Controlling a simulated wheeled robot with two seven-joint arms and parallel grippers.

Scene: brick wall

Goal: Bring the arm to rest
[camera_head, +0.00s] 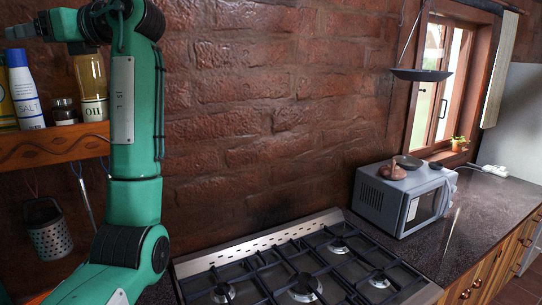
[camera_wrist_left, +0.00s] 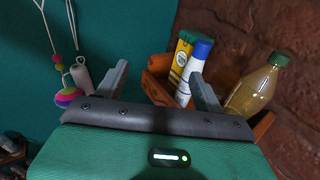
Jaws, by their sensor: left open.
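My green left arm rises along the left side of the head view and bends at the top toward the shelf. My left gripper (camera_head: 24,30) is at the upper left edge, above the shelf items, partly cut off. In the left wrist view my left gripper (camera_wrist_left: 162,88) is open, its two grey fingers spread apart with nothing held between them. A white salt container with a blue cap (camera_wrist_left: 193,68) and a yellow package (camera_wrist_left: 183,48) show beyond the fingers. My right gripper is not in view.
A wooden shelf (camera_head: 40,148) holds the salt container (camera_head: 27,92), a small jar (camera_head: 64,112) and an oil bottle (camera_head: 92,85) close by my arm. A grater (camera_head: 51,232) hangs below. A gas stove (camera_head: 300,262) and a microwave (camera_head: 405,197) stand on the right.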

